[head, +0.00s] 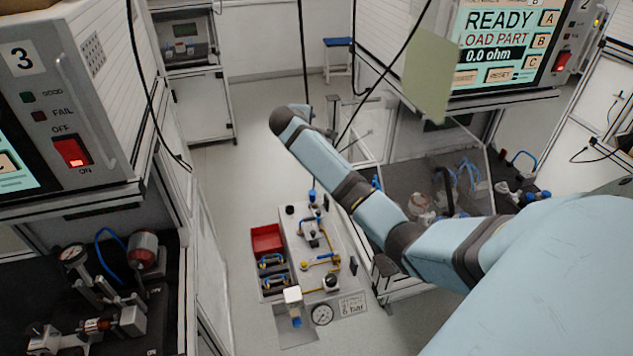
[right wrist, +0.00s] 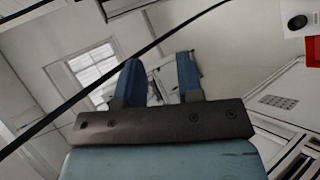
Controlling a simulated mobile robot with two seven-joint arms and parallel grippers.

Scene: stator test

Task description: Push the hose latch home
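I cannot single out the hose latch in either view. Blue hoses (head: 468,172) loop over a dark fixture area at the right of the head view, partly hidden by my right arm. Another blue hose (head: 108,245) curves beside a gauge at the lower left. My right arm reaches from the lower right to the upper middle of the head view; its fingers cannot be made out there. In the right wrist view my right gripper (right wrist: 158,76) has two blue fingers standing apart, with nothing held between them. My left gripper is not in view.
A grey panel (head: 292,222) with valves, yellow pipes and a gauge (head: 322,314) stands low in the middle, with a red bin (head: 267,239) beside it. A test cabinet (head: 75,60) stands left, and a READY screen (head: 500,45) right. Black cables hang near my arm.

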